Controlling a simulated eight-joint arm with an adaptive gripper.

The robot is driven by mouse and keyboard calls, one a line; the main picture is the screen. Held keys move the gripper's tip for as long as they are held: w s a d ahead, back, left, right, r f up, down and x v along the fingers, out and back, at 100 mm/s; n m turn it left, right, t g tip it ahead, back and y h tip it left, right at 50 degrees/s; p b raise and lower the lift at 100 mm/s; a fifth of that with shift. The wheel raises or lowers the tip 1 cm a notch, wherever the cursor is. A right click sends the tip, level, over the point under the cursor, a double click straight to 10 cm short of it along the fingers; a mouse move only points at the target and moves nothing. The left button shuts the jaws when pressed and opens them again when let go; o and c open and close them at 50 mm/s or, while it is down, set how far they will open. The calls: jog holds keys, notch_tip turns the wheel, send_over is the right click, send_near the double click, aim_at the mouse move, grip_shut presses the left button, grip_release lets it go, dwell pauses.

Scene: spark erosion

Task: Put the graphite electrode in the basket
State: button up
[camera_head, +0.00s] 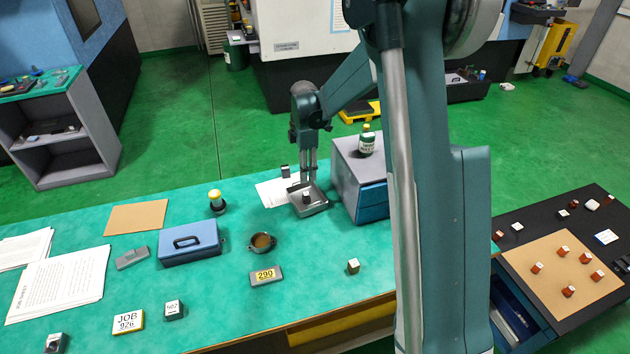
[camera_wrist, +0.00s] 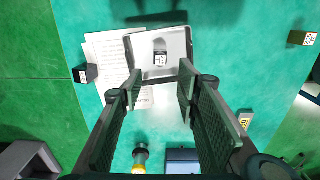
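A small dark block with a white label (camera_head: 307,196) sits inside a shallow grey metal tray (camera_head: 321,207). In the wrist view this block (camera_wrist: 160,59) lies near the middle of the tray (camera_wrist: 181,42). Similar dark blocks stand outside: one behind the tray (camera_head: 285,171), also in the wrist view (camera_wrist: 86,73), and one at the front left (camera_head: 173,311). I cannot tell from the labels which is the graphite electrode. My gripper (camera_head: 308,177) points down above the tray. In the wrist view its fingers (camera_wrist: 160,82) are apart with nothing between them.
A grey-blue drawer cabinet (camera_head: 343,165) with a green bottle (camera_head: 367,140) stands right of the tray. Bare bench lies in front of the tray.

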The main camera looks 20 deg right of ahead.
jog(key=s+a+r+m+t, duration=0.25)
jog(key=s+r+m, duration=0.55)
jog(key=s+r, duration=1.1)
jog(key=s+m+t, duration=0.4)
jog(key=s+m, duration=0.6)
jog(key=s, duration=1.2)
jog(key=shift+r+t, duration=0.3)
jog(key=shift+t, duration=0.05)
